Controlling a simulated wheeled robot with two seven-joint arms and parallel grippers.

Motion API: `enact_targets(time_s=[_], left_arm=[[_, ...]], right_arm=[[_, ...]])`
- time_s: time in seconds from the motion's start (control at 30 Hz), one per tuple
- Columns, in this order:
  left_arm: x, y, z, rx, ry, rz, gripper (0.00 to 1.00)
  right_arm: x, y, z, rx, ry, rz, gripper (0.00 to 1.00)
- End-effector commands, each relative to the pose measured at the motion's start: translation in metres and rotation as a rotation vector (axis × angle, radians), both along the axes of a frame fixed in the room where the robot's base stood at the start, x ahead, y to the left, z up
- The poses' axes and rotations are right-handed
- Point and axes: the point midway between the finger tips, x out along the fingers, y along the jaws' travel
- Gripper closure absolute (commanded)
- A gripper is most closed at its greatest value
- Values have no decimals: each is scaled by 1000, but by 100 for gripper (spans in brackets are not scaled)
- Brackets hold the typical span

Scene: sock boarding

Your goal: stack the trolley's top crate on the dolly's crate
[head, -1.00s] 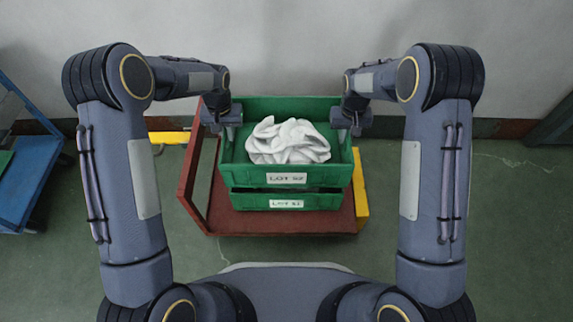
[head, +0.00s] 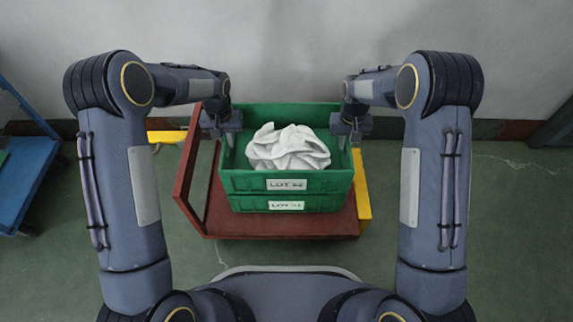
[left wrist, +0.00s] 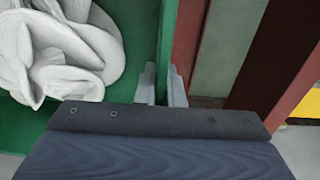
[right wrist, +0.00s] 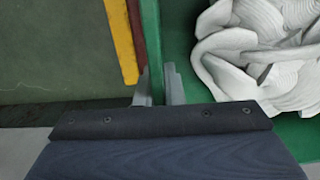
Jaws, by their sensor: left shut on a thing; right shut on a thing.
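The top green crate (head: 240,182), labelled LOT 52 or similar and filled with white socks (head: 288,148), sits squarely on the lower green crate (head: 245,203). The lower crate rests on the red dolly (head: 285,226). No gap shows between the crates from the head view. My left gripper (head: 229,137) is shut on the top crate's left wall; its fingers straddle the wall (left wrist: 169,40) in the left wrist view. My right gripper (head: 347,137) is shut on the right wall, also seen in the right wrist view (right wrist: 152,40).
A blue trolley (head: 20,170) stands at the far left, partly cut off. The dolly's red frame (head: 190,185) rises at its left side. Yellow parts (head: 362,185) show at the dolly's right. A wall closes the back; the floor at right is clear.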

Motion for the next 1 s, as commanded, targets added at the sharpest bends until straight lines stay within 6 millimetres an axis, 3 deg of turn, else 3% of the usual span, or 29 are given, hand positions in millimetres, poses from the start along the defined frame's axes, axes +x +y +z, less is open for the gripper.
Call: enact_targets(time_s=[0.07, 0.1, 0.27, 0.57, 0.73, 1.0], left_arm=[[1, 0, -8, 0, -2, 0, 100], [0, 0, -7, 0, 0, 0, 89], [0, 0, -5, 0, 0, 0, 70], [0, 0, -3, 0, -1, 0, 70], [1, 0, 17, -1, -4, 0, 70], [1, 0, 75, -1, -5, 0, 70]], right_arm=[[1, 0, -8, 0, -3, 0, 100], [0, 0, -7, 0, -1, 0, 89], [0, 0, -5, 0, -1, 0, 70], [0, 0, -5, 0, 0, 0, 70], [0, 0, -5, 0, 0, 0, 70], [0, 0, -5, 0, 0, 0, 70]])
